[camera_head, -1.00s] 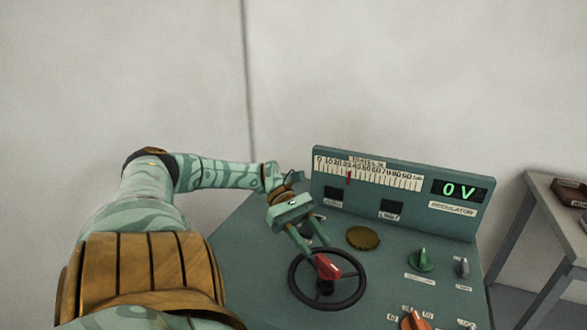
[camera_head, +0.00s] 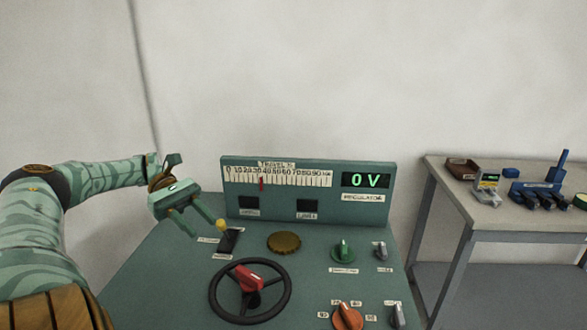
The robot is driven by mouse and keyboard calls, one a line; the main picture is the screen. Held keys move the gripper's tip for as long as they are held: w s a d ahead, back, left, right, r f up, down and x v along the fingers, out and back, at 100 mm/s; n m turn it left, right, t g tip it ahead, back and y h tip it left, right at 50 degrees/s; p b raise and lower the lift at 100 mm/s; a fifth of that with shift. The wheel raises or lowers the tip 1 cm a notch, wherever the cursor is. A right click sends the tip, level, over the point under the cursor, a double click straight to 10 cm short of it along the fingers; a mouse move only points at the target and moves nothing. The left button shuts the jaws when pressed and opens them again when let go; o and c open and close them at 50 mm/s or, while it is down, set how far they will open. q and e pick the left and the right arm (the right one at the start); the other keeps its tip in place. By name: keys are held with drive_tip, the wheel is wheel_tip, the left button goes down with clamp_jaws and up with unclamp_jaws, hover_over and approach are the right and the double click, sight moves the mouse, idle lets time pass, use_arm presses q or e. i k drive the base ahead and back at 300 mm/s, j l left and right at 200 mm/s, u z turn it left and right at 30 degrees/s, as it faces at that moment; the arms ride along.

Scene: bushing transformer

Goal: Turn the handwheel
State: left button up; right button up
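The black handwheel (camera_head: 286,300) with a red grip (camera_head: 249,278) lies on the green console's sloping top, in the lower middle of the head view. My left gripper (camera_head: 204,228) is open and empty, up and to the left of the wheel and apart from it. Its fingertips are close to a lever with a yellow knob (camera_head: 221,225); I cannot tell whether they touch it. The travel scale (camera_head: 278,178) has its red pointer in the lower part of its range. The display (camera_head: 366,180) reads 0 V. My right gripper is not in view.
The console (camera_head: 150,275) also bears a brass cap (camera_head: 284,242), a green knob (camera_head: 342,250), an orange knob (camera_head: 347,316) and grey switches (camera_head: 381,250). A grey table (camera_head: 450,203) with small tools and a brown tray (camera_head: 462,168) stands at the right.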

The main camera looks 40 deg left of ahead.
sight(251, 282)
drive_tip(key=k+j, duration=0.1)
drive_tip(key=k, duration=0.4)
drive_tip(key=k+j, duration=0.1)
drive_tip(key=k, duration=0.4)
